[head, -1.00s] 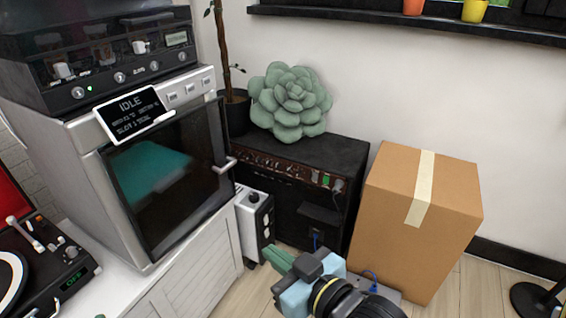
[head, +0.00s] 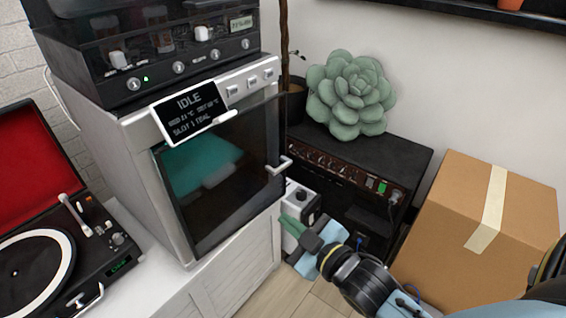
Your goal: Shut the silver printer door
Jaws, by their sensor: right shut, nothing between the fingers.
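The silver printer (head: 125,150) stands on a white cabinet left of centre, its display reading IDLE. Its dark glass door (head: 235,185) has a silver frame line and a bar handle (head: 278,167) at the right edge. The door's right edge stands out past the printer body, so it looks ajar, hinged on the left. A teal shape shows dimly through the glass. My right gripper (head: 293,227), with green fingertips, is shut and empty. It is just below and slightly right of the handle, apart from it in the picture. My left gripper is out of view.
A record player (head: 100,235) with a red lid is at the left. A black amplifier (head: 345,165) bearing a succulent cushion (head: 350,95) stands behind my right gripper. A white box (head: 298,203) is beside the cabinet (head: 240,285). A cardboard box (head: 450,235) is at the right.

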